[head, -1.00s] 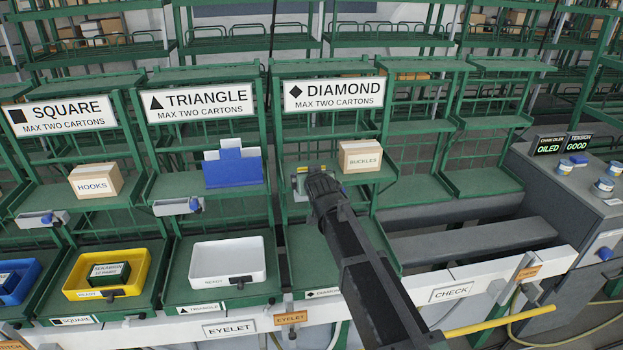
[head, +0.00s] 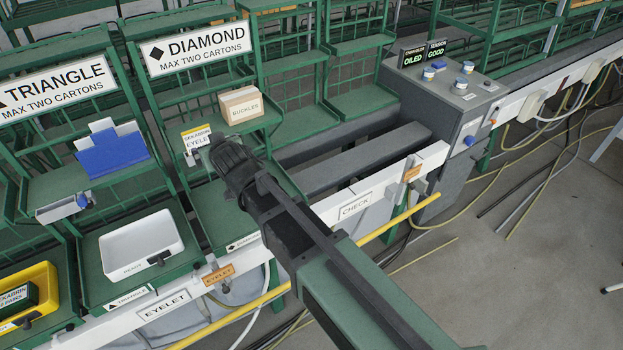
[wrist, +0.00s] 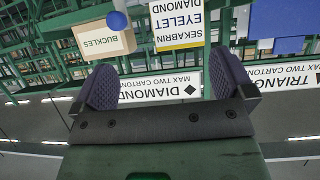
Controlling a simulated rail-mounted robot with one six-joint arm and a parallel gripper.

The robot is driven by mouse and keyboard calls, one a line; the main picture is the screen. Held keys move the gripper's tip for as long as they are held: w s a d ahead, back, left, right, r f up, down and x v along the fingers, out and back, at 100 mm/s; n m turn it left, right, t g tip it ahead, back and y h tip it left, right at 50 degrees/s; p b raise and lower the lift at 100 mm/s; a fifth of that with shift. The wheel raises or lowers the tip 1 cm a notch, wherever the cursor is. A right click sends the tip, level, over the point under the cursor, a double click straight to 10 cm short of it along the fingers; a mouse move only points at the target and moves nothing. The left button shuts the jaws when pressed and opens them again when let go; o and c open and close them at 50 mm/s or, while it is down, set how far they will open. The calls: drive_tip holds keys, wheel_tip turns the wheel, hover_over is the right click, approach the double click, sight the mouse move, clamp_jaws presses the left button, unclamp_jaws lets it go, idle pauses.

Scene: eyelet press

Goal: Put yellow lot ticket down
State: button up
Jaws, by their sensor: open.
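The lot ticket (head: 196,139) is a white card with a yellow edge band, marked SEKABRIN EYELET DIAMOND. In the head view it is upright at the left of the DIAMOND bay, partly hidden by my gripper (head: 222,150). In the wrist view the ticket (wrist: 177,24) appears upside down, beyond the fingertips and between their directions. My gripper (wrist: 168,80) is open with nothing between its two dark fingers. What holds the ticket up is hidden.
A BUCKLES carton (head: 241,105) sits on the DIAMOND shelf, just right of the ticket. A blue holder (head: 112,150) stands in the TRIANGLE bay above a white tray (head: 140,246). A grey control console (head: 450,110) is at the right.

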drive_tip(key=s+d+f+m+g+h, duration=0.1)
drive_tip(key=s+d+f+g+h, duration=0.15)
drive_tip(key=d, duration=0.65)
drive_tip(key=s+d+f+m+g+h, duration=0.1)
drive_tip(key=d+f, duration=0.2)
drive_tip(key=d, duration=0.5)
drive_tip(key=s+d+f+m+g+h, duration=0.2)
drive_tip(key=d, duration=0.7)
drive_tip(key=s+d+f+m+g, duration=0.1)
drive_tip(key=s+d+f+g, duration=0.1)
drive_tip(key=s+d+g, duration=0.4)
drive_tip(key=s+d, duration=0.4)
drive_tip(key=s, duration=0.1)
drive_tip(key=shift+s+d, duration=0.3)
drive_tip(key=shift+d, duration=0.05)
drive_tip(key=shift+f, duration=0.1)
